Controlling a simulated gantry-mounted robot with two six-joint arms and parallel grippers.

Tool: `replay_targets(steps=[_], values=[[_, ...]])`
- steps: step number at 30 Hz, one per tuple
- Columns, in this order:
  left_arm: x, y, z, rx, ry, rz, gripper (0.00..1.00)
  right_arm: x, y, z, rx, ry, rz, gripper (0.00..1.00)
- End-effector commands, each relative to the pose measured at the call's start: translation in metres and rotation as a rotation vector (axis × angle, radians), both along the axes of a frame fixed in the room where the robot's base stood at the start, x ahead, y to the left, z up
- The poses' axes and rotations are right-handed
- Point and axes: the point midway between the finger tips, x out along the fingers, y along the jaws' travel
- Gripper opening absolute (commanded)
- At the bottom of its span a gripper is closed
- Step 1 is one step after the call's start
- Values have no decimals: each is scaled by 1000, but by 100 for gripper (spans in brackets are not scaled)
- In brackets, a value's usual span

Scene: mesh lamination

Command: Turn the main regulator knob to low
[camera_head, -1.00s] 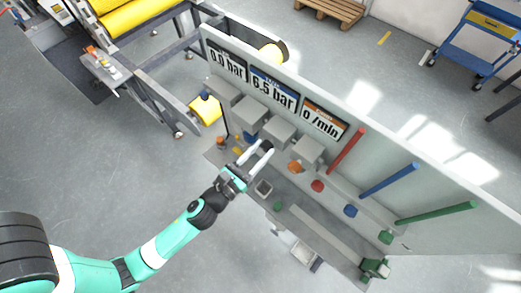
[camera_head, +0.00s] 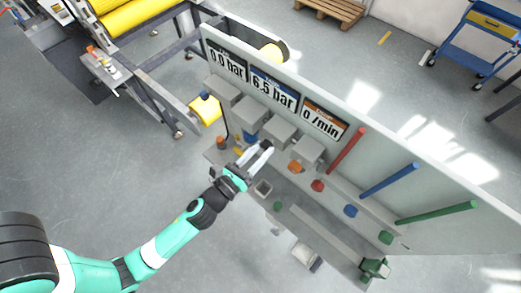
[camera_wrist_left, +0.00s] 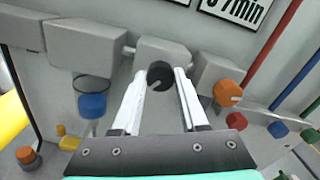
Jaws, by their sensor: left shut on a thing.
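A black round knob (camera_wrist_left: 160,75) with a pale pointer mark sits on the front of a grey block, between my left fingertips in the left wrist view. I take it for the regulator knob; no label on it is readable. My left gripper (camera_wrist_left: 160,84) is shut on it, one white finger on each side. In the head view my left gripper (camera_head: 266,147) reaches the grey blocks below the displays, and its fingers hide most of the knob. The display panel (camera_head: 273,88) reads about 6.5 bar in the middle, 0.0 bar at left and 0 /min at right. My right gripper is not seen.
An orange knob (camera_wrist_left: 228,92), a red knob (camera_wrist_left: 236,121) and a blue cylinder (camera_wrist_left: 92,105) are close beside the fingers. Red, blue (camera_head: 390,180) and green pipes run along the panel at right.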

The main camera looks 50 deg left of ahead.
Motion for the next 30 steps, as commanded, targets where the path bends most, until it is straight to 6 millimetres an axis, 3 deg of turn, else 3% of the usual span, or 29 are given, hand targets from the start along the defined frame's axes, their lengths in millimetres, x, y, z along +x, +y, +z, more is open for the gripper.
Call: replay_targets(steps=[30], values=[[0, 2, -1, -947, -186, -2, 0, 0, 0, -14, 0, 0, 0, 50]])
